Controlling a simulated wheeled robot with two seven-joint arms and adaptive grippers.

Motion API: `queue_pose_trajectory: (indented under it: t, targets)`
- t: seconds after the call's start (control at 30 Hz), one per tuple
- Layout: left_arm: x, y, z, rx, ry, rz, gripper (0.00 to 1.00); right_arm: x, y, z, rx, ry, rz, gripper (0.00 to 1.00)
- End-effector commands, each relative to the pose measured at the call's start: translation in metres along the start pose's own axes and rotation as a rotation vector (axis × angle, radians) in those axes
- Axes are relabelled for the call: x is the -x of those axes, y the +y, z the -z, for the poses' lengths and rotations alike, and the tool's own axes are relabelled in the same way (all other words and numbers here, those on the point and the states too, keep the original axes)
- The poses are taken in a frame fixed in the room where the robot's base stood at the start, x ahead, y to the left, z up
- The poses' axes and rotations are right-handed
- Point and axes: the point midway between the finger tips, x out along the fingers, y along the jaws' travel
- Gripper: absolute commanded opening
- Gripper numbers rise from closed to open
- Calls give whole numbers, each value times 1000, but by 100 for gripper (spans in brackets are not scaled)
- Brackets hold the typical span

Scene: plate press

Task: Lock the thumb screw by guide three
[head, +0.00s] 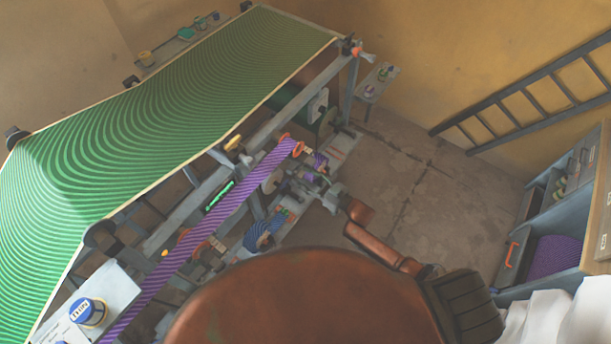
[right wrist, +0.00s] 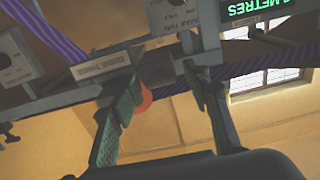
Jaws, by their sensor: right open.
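In the right wrist view an orange rounded knob (right wrist: 146,96), which looks like the thumb screw, shows below a grey bar, partly hidden by the left-hand finger. A small label plate (right wrist: 103,68) on the bar appears to name guide three, but its text is blurred. My right gripper (right wrist: 160,75) is open, its two fingers apart, with the knob beside the inner face of the left-hand finger. I cannot tell whether they touch. In the head view my right gripper (head: 324,191) is at the machine's near rail, and I cannot make out the screw there. My left gripper is not in view.
A purple striped web (head: 222,209) runs along the machine, below a wide green patterned sheet (head: 200,90). A lit green display (right wrist: 258,8) and grey bars crowd the right gripper. The floor (head: 420,190) between is clear.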

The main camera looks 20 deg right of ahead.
Motion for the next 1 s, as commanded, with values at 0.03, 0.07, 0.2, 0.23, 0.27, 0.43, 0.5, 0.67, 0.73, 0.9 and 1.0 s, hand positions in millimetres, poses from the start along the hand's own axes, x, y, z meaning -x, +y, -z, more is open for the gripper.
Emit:
queue_pose_trajectory:
  t: [0.03, 0.07, 0.2, 0.23, 0.27, 0.43, 0.5, 0.67, 0.73, 0.9, 1.0]
  targets:
    - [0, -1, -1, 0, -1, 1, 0, 2, 1, -1, 0, -3, -2, 45]
    - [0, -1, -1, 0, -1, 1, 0, 4, 1, -1, 0, -3, -2, 45]
    - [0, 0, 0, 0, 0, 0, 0, 19, 1, -2, 0, -5, -3, 45]
    - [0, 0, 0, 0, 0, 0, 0, 23, 1, -2, 0, -5, -3, 45]
    - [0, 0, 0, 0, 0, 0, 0, 28, 1, -2, 0, -4, -2, 45]
    - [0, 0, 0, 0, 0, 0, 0, 53, 0, -1, 0, -2, -1, 45]
    - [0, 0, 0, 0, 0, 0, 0, 62, 1, -1, 0, -3, -1, 45]
    - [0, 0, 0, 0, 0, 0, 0, 76, 1, 0, 0, -1, -1, 45]
    - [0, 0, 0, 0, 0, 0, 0, 78, 1, 0, 0, 0, -1, 45]
    - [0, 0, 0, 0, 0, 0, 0, 79, 0, 0, 0, 1, 0, 45]
    - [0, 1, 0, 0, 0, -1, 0, 79, 0, 0, 0, 1, 0, 45]
